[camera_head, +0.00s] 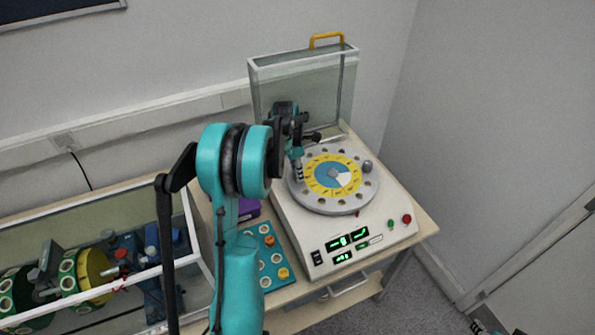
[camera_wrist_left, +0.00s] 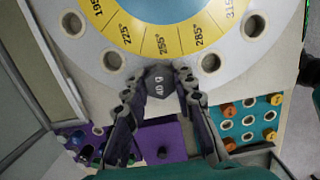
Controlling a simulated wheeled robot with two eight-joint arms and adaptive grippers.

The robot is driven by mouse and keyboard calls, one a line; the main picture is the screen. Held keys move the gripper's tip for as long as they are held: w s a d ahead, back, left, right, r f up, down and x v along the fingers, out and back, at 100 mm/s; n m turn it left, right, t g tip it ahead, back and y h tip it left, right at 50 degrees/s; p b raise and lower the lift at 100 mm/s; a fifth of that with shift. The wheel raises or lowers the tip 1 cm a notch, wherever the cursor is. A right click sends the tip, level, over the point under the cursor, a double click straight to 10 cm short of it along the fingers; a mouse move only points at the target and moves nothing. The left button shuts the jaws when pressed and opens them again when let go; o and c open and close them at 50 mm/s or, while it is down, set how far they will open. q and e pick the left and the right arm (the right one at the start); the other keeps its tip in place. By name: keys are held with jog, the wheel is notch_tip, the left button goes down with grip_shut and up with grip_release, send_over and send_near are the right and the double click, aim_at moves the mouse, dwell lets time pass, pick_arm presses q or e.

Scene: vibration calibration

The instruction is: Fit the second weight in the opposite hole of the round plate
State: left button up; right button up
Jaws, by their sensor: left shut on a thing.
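The round plate (camera_head: 325,205) has a yellow and blue dial and a ring of holes. One grey weight (camera_head: 368,166) stands at the right side of its rim. My left gripper (camera_head: 299,175) is over the left part of the rim. A small part of what looks like my right gripper (camera_head: 478,327) shows at the bottom edge.
The plate sits on a white machine (camera_head: 300,240) with green displays and buttons. A clear cover with a yellow handle (camera_head: 327,37) stands behind. A teal rack (camera_head: 283,288) with orange weights and a purple box (camera_head: 248,210) are at the left. A glass case (camera_head: 100,315) is further left.

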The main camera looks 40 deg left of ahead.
pick_arm(q)
jog(key=shift+f, duration=0.15)
jog(key=o, duration=1.1)
jog(key=shift+o, duration=0.2)
notch_tip(320, 180, up, 12)
jog(key=s, duration=0.1)
jog(key=shift+s+a, duration=0.3)
jog(key=shift+a, duration=0.15)
